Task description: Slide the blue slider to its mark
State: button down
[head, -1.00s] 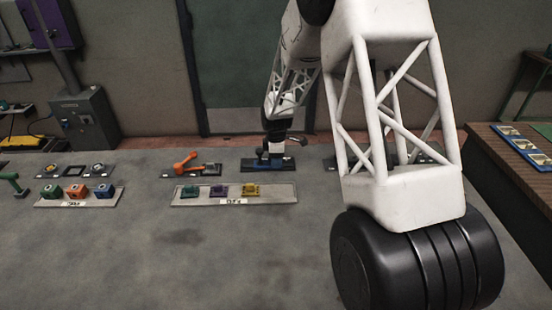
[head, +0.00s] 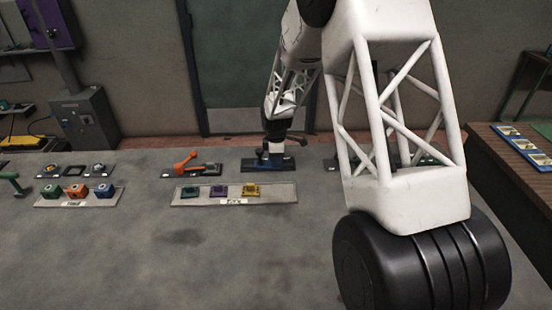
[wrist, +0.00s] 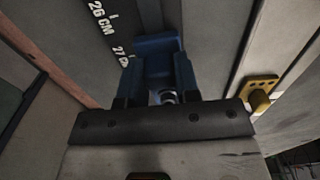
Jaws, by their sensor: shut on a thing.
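The blue slider (wrist: 155,47) shows in the wrist view between the dark fingers of my gripper (wrist: 158,88). My gripper is shut on it. A dark scale with white "26 CM" and "27 CM" markings (wrist: 108,30) runs beside the slider, on its left. In the head view my gripper (head: 273,152) is down at the dark slider base (head: 250,167), near the back of the table. Only a little of the blue slider (head: 261,154) shows there. I cannot make out the target mark in either view.
A tray with green, purple and yellow pieces (head: 180,198) lies in front of the slider base. An orange lever (head: 186,160) stands to its left. My own arm hides much of the right side. The table's front left is clear.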

jog(key=c, duration=0.8)
grip_release()
jog(key=shift+c, duration=0.2)
jog(key=shift+r, duration=3.9)
jog(key=shift+r, duration=0.1)
